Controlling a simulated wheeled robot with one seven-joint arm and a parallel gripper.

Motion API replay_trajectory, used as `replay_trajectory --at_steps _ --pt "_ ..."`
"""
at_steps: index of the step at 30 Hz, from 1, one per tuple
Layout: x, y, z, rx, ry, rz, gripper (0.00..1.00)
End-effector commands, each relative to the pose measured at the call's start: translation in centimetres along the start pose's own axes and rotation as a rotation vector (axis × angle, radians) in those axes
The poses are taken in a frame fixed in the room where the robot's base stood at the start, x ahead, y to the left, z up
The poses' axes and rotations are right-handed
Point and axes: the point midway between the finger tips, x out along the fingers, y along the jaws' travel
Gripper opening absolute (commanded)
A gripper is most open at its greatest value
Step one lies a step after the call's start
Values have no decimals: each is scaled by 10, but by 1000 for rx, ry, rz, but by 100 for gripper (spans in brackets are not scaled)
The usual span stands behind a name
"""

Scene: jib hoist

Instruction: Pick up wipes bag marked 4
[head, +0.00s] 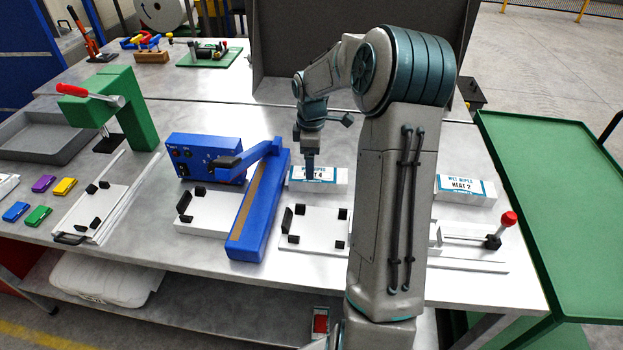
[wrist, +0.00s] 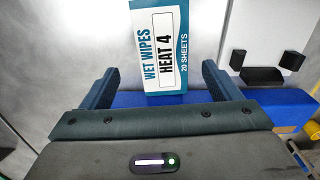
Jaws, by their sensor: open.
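The wipes bag marked 4 (head: 322,177) is a white and blue pack lying on the metal bench in the head view, partly hidden by my gripper. In the wrist view the same bag (wrist: 162,48) shows its label "WET WIPES HEAT 4, 20 SHEETS". My gripper (head: 310,170) points down over the bag's left part. In the wrist view my open gripper (wrist: 160,85) has one finger on each side of the bag's near end, with gaps between fingers and bag. Whether the fingertips reach down to bag level is unclear.
A blue sealer (head: 257,215) stands just left of the bag. A white plate with black stops (head: 312,230) lies in front of it. Another bag marked "HEAT 2" (head: 465,188) lies to the right, beyond my arm. A grey panel (head: 300,50) stands behind. A green cart (head: 560,200) is at right.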

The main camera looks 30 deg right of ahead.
Motion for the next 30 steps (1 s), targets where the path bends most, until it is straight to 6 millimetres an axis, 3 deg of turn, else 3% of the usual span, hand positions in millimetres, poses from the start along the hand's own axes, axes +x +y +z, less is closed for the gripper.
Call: replay_trajectory --at_steps 5,15,23,28,30 --pt "12 -1 0 0 -1 -3 84" --pt "56 -5 0 0 -1 -2 84" --pt "58 -4 0 0 -1 0 84" --pt "58 -4 0 0 0 0 39" --pt "58 -4 0 0 0 0 36"
